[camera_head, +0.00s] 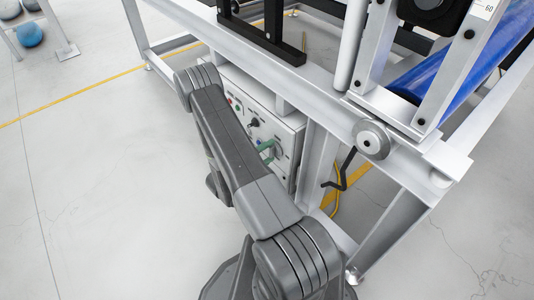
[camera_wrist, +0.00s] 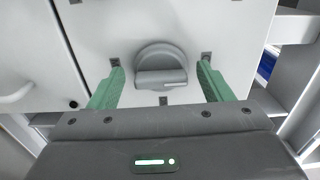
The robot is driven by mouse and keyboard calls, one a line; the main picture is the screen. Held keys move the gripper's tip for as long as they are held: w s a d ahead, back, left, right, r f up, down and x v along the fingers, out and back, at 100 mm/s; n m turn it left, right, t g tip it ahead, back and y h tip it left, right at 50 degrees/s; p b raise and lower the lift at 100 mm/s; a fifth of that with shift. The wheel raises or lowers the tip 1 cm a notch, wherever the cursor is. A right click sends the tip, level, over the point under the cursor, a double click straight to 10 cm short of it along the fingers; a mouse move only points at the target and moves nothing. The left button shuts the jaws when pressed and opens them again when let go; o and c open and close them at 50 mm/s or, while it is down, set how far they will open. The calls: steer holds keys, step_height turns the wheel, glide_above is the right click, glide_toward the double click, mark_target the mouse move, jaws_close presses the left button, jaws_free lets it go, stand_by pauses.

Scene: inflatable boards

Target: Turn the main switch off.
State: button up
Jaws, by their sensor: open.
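The main switch (camera_wrist: 161,64) is a round grey rotary knob with a raised grip bar on the pale panel of a control box. In the wrist view its bar lies roughly level, and small dark marks sit to its left, right and below. My gripper (camera_wrist: 160,68) is open, with one green finger on each side of the knob and a gap to it on both sides. Whether the fingertips touch the panel I cannot tell. In the head view the green fingers of my gripper (camera_head: 267,147) show at the control box (camera_head: 291,128), and my arm hides part of its front.
The box hangs under a grey metal frame (camera_head: 318,95) with a blue roller (camera_head: 470,65) at the upper right. Small buttons (camera_head: 234,103) and a dark knob (camera_head: 254,122) sit further left on the panel. A black bent handle (camera_head: 344,172) is right of the box. Open floor lies left.

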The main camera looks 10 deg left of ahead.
steer(key=p+v, duration=0.2)
steer(key=v, duration=1.1)
steer(key=shift+s+a, duration=0.25)
steer(key=shift+s, duration=0.05)
steer(key=b+x, duration=0.2)
steer(key=x, duration=1.1)
steer(key=shift+w+d, duration=0.3)
steer(key=p+v, duration=0.2)
steer(key=v, duration=1.2)
steer(key=w+d+m+b, duration=0.7)
steer(key=w+m, duration=0.4)
steer(key=m, duration=0.2)
steer(key=shift+d+r+m, duration=0.25)
steer(key=shift+d+m, duration=0.15)
steer(key=shift+d, duration=0.5)
stand_by(0.5)
